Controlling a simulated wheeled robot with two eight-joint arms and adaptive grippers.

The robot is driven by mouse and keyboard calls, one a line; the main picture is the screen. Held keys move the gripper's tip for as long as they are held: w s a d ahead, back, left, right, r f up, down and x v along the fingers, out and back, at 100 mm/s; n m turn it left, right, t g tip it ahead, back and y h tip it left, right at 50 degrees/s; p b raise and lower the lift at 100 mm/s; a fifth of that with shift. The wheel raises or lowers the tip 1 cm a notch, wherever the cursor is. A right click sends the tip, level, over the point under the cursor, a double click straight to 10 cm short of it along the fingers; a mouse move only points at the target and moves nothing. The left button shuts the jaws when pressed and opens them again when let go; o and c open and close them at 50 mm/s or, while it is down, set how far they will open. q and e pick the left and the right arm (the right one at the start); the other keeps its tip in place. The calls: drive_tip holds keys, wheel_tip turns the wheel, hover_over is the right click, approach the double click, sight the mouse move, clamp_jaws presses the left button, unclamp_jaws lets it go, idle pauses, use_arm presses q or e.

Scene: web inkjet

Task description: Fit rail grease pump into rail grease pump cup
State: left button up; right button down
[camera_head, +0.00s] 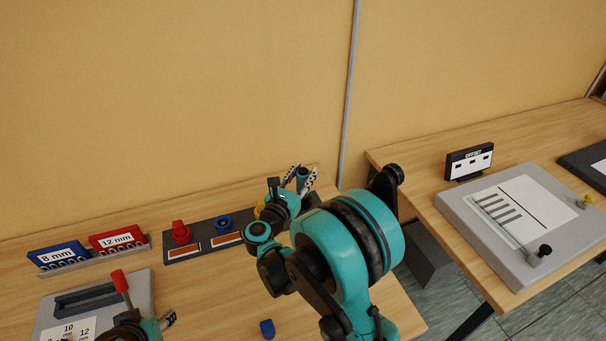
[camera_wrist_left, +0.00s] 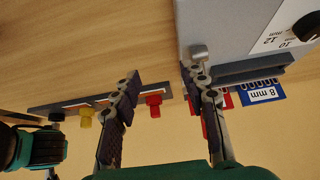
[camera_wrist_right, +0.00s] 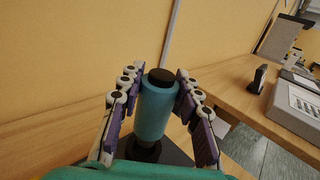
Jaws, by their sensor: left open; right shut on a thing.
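My right gripper (camera_head: 303,179) is shut on a teal cylinder with a black cap, which I take for the rail grease pump (camera_wrist_right: 157,108). The pump stands between the fingers in the right wrist view, over a dark round base (camera_wrist_right: 145,150). I cannot tell whether this base is the cup, or whether they touch. A dark holder strip (camera_head: 205,227) with orange labels lies below and left of the gripper, its right part hidden by my right arm. My left gripper (camera_wrist_left: 165,88) is open and empty, at the lower left of the head view near the grey box.
A second table (camera_head: 415,170) stands right, beyond a gap.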

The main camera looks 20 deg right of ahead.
use_arm(q)
drive_tip(key=shift+f+b, duration=0.75)
drive_tip(key=shift+b, duration=0.05)
use_arm(e)
drive_tip(key=shift+f, duration=0.8)
use_arm(q)
drive_tip(key=shift+f+b, duration=0.3)
drive_tip(key=shift+f, duration=0.05)
use_arm(e)
drive_tip(key=shift+f, duration=0.6)
drive_tip(key=c, duration=1)
unclamp_jaws()
drive_tip(key=shift+s+a, duration=0.1)
drive_tip(key=v, duration=1.1)
drive_tip(key=shift+s+a, duration=0.25)
